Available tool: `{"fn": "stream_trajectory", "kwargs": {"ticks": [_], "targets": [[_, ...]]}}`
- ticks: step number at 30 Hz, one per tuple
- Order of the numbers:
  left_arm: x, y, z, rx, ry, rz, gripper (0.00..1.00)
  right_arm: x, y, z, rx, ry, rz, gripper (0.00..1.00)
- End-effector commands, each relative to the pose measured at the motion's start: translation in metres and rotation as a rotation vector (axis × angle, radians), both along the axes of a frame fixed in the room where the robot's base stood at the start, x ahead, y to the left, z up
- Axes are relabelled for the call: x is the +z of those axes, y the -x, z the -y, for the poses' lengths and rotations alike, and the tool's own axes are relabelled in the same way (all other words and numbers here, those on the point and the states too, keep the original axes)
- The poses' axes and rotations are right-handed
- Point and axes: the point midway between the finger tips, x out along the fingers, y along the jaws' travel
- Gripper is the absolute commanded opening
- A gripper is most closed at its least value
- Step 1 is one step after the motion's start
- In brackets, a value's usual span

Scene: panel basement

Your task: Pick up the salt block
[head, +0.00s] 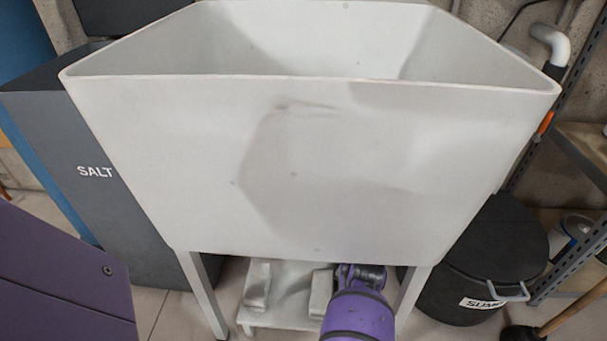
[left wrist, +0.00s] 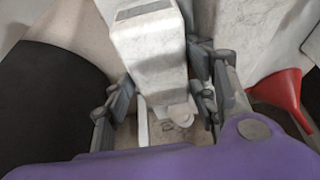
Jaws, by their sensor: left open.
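A pale, whitish block, which looks like the salt block (left wrist: 158,60), stands between the two fingers of my left gripper (left wrist: 163,105) in the left wrist view. The fingers are apart, one on each side of it; I cannot tell whether either touches it. In the head view my left gripper (head: 361,273) reaches under the big pale sink, beside a pale block (head: 320,293) on the low shelf. Another pale block (head: 257,284) stands further left on that shelf. The fingertips are partly hidden in the head view. My right gripper is not seen.
The sink (head: 300,170) overhangs the low shelf (head: 285,317), with legs on both sides. A dark SALT bin (head: 95,170) stands left, a black lidded bucket (head: 495,245) right. A red funnel (left wrist: 278,92) shows at the right of the left wrist view.

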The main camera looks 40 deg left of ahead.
Motion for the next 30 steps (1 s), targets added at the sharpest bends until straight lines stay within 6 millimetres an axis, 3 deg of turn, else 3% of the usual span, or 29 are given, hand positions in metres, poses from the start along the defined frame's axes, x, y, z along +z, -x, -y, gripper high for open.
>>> {"fn": "stream_trajectory", "kwargs": {"ticks": [8,20,30], "targets": [[-0.0022,-0.0007,-0.0001,0.000,-0.001,0.001,0.51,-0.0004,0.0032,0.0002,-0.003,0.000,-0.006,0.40],[-0.0028,-0.0001,0.0000,0.000,0.000,-0.001,0.00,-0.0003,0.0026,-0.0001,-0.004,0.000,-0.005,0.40],[-0.0004,-0.0023,-0.0004,0.000,-0.001,0.004,0.00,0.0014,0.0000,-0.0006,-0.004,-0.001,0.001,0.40]]}}
